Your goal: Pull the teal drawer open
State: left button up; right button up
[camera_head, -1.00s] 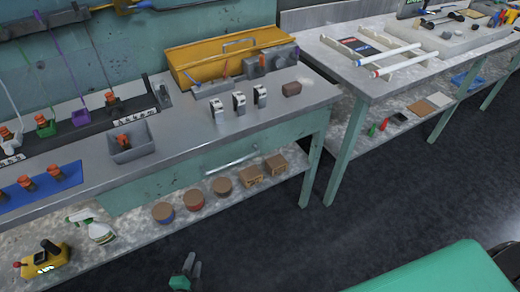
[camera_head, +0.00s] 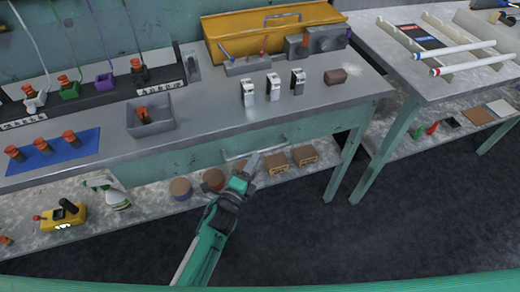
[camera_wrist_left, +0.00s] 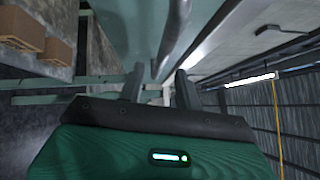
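The teal drawer (camera_head: 205,157) sits under the grey bench top, and its front looks flush with the bench. Its metal bar handle (camera_head: 262,145) runs along the front, partly behind my gripper in the head view. My left gripper (camera_head: 250,164) is just in front of and below the handle. In the left wrist view, the two dark fingers of the gripper (camera_wrist_left: 159,82) stand apart with nothing between their tips. The grey handle bar (camera_wrist_left: 178,35) lies ahead of them, apart from the fingers as far as I can tell. My right gripper is not in view.
The bench top (camera_head: 215,115) holds a grey bin (camera_head: 150,127) and a yellow toolbox (camera_head: 225,32). The dark floor (camera_head: 320,240) before the bench is clear.

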aim_at(260, 150)
pick_arm(q)
jog(key=x, duration=0.5)
jog(key=shift+s, duration=0.1)
jog(key=shift+a+f, duration=0.1)
grip_shut()
